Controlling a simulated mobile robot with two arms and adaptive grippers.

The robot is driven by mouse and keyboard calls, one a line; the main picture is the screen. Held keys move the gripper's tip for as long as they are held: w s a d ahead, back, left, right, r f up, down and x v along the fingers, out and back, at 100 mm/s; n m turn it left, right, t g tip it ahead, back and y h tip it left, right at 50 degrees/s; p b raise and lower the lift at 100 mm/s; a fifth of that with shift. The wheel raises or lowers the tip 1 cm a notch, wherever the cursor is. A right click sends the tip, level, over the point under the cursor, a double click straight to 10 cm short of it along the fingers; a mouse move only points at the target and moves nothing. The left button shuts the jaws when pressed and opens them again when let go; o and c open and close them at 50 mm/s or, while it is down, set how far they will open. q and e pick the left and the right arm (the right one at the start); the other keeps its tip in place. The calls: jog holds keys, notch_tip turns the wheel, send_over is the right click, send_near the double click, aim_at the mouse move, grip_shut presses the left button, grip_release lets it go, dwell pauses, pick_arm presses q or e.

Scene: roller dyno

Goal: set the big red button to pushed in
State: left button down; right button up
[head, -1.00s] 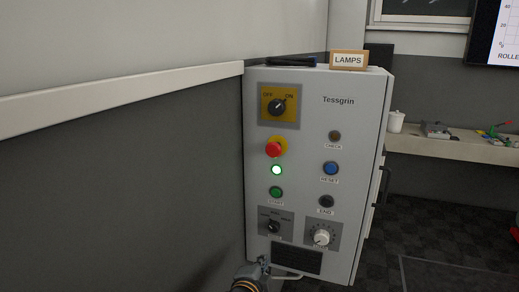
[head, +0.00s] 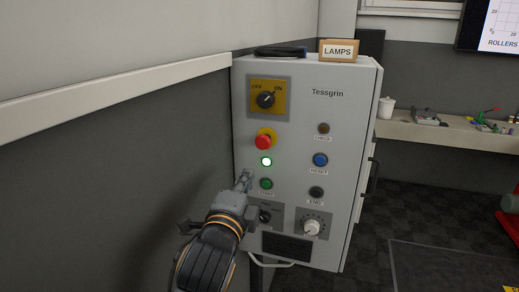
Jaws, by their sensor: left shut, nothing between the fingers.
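The big red button (head: 263,141) sits on a yellow backing on the front of the grey Tessgrin cabinet (head: 300,240). It stands out from the panel; whether it is latched in is hard to tell. A lit green-white lamp (head: 266,161) is just below it, and a green START button (head: 266,184) below that. My left gripper (head: 244,178) is shut and empty, pointing up toward the panel, below and a little left of the red button, apart from it. It covers part of the lower left selector. My right gripper is not in view.
The yellow OFF/ON switch (head: 266,99) is above the red button. A blue RESET button (head: 320,160) and a white dial (head: 312,227) are to the right. A LAMPS sign (head: 338,51) stands on top. A wall closes in on the left.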

aim_at(262, 144)
pick_arm(q)
jog(key=p+x, duration=0.5)
jog(key=x, duration=0.7)
jog(key=shift+w+d+r+p, duration=0.1)
jog(key=shift+w+d+p, duration=0.05)
jog(key=shift+w+p, duration=0.2)
jog(key=shift+w, duration=0.25)
jog(key=shift+x, duration=0.75)
jog(key=shift+s, duration=0.1)
